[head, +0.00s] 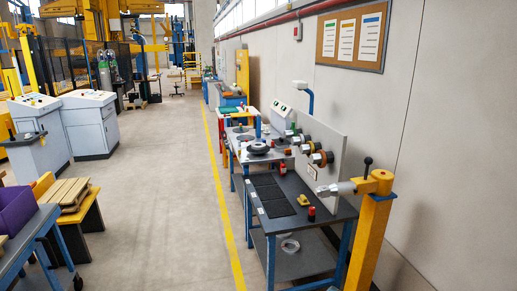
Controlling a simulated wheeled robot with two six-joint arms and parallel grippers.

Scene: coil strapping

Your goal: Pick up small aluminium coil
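A small silvery ring (290,245) lies on the lower shelf of the near workbench. It looks like a small coil, but it is too small in the picture to tell its metal. A dark round coil-like thing (258,147) lies on the bench farther back. Several round coil-like pieces with dark and orange faces (321,158) stick out from the upright grey panel. Neither of my grippers shows in the head view.
The near workbench (328,217) stands along the right wall, with a yellow post (371,238) at its front right. A purple bin (14,211) and a yellow stand with boards (68,192) are at left. The grey floor (165,215) between is clear.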

